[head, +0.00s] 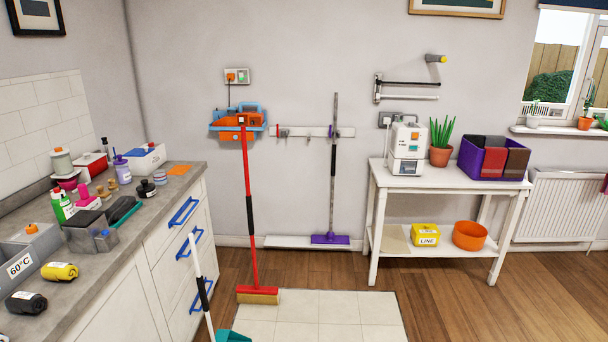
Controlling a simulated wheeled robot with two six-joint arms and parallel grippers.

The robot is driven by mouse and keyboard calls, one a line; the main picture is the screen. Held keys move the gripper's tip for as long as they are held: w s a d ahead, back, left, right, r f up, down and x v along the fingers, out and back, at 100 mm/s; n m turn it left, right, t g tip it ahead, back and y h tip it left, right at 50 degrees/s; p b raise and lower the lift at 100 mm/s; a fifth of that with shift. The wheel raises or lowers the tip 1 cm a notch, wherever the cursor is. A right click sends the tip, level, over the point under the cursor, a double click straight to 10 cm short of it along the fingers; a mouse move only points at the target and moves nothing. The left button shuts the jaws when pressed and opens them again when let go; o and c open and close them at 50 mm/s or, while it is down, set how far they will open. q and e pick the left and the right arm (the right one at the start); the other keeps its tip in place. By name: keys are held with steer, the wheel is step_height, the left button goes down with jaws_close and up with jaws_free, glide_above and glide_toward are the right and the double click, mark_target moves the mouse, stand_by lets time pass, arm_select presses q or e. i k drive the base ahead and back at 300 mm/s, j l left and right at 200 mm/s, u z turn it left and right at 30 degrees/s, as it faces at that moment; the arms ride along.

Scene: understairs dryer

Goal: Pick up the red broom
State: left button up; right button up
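The red broom (247,185) stands upright, leaning slightly, left of the middle of the head view. Its long red handle has a black grip section partway down. Its red head with tan bristles (258,295) rests on the floor at the edge of the pale tiled patch. The top of the handle is in front of the blue and orange wall caddy. Neither of my grippers is in view.
A counter with blue-handled drawers (175,250) runs along the left. A white-handled tool with a teal head (203,290) stands before it. A purple mop (333,180) hangs at the wall. A white table (440,190) stands right. Tiled floor (330,315) is clear.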

mark_target(256, 294)
steer(key=i, duration=1.7)
